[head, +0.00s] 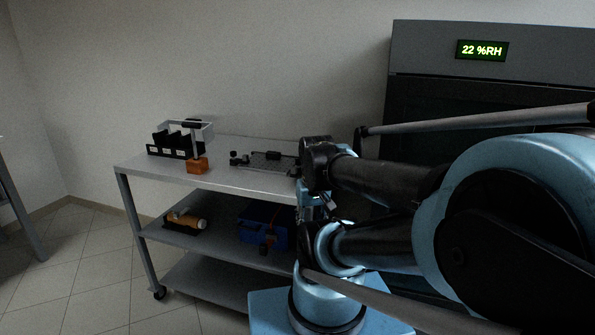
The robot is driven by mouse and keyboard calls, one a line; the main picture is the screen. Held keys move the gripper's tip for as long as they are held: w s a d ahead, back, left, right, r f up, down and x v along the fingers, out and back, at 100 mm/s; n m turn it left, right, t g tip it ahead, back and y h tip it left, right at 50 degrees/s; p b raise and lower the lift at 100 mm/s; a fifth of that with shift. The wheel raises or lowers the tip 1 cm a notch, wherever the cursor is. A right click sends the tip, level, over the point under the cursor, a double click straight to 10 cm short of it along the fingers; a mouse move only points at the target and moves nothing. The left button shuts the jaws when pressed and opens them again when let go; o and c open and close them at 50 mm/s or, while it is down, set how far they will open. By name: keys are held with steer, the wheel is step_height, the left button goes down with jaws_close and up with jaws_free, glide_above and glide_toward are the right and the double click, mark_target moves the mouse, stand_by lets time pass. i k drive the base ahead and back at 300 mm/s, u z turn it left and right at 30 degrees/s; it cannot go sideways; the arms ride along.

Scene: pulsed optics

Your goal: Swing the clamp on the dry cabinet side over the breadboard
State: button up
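The breadboard (268,165) is a dark perforated plate lying on the top shelf of a cart. A dark bar-like part (274,155) lies along its far right portion, and a small black knobbed part (236,158) sits at its left end. I cannot tell which of these is a clamp. The dry cabinet (420,52) stands at the right with a lit display (482,50) reading 22 %RH. My arm covers the breadboard's right end, the side towards the cabinet, so a clamp there is hidden. I cannot make out my gripper's fingers.
The grey cart (215,180) has an orange block (197,165) and a black divided holder (172,145) on its top left. Its middle shelf carries an orange-and-white cylinder (187,220) and a blue bin (262,225).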

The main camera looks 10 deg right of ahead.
mark_target(295, 171)
steer(key=u, duration=0.6)
steer(key=k, duration=1)
steer(key=z, duration=0.35)
steer(key=i, duration=0.5)
steer(key=z, duration=0.05)
